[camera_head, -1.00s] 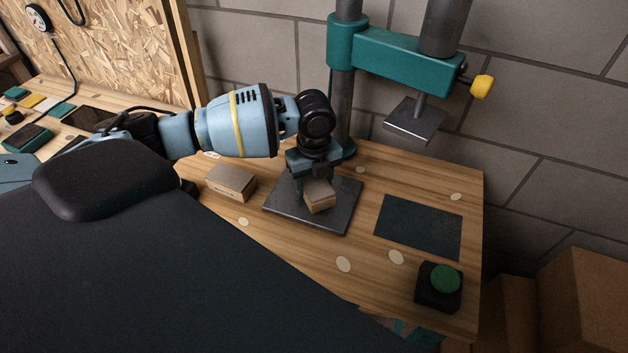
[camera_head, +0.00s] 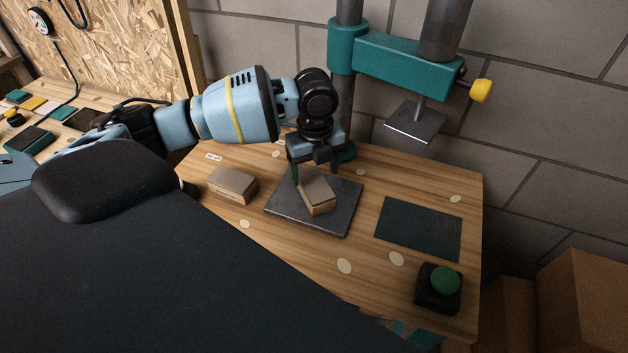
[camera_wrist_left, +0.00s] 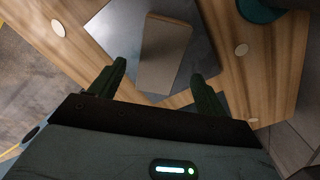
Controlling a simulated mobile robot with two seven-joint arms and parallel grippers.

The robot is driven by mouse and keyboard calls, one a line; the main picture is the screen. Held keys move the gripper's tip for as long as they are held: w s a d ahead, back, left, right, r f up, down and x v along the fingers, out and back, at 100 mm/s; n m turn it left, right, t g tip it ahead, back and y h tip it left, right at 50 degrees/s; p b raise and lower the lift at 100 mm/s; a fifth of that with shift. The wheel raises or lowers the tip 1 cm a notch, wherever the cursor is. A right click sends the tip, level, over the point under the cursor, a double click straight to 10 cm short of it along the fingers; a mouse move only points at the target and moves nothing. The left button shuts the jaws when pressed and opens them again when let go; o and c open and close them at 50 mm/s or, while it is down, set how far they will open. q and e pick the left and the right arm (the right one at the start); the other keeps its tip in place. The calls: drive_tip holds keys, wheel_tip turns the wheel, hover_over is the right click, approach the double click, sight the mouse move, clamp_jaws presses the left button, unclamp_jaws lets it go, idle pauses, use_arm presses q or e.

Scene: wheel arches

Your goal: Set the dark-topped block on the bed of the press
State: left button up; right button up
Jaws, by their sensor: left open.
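The block (camera_head: 317,192), with a brownish top and lighter tan sides, lies flat on the dark grey metal bed (camera_head: 345,217) of the press. My left gripper (camera_head: 315,174) is open above the block. Its two fingers, also in the left wrist view (camera_wrist_left: 157,72), stand apart on either side of the block's near end, with gaps to it. The press (camera_head: 395,58) has a teal arm and a raised ram plate (camera_head: 414,122). My right gripper is not in view.
A second, similar block (camera_head: 232,184) lies on the wooden bench left of the bed. A dark mat (camera_head: 419,227) and a green button on a black box (camera_head: 438,286) are at the right. The press column stands close behind my gripper.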

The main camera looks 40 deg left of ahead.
sight(315, 184)
use_arm(q)
wheel_tip(315, 184, up, 7)
idle(0.3)
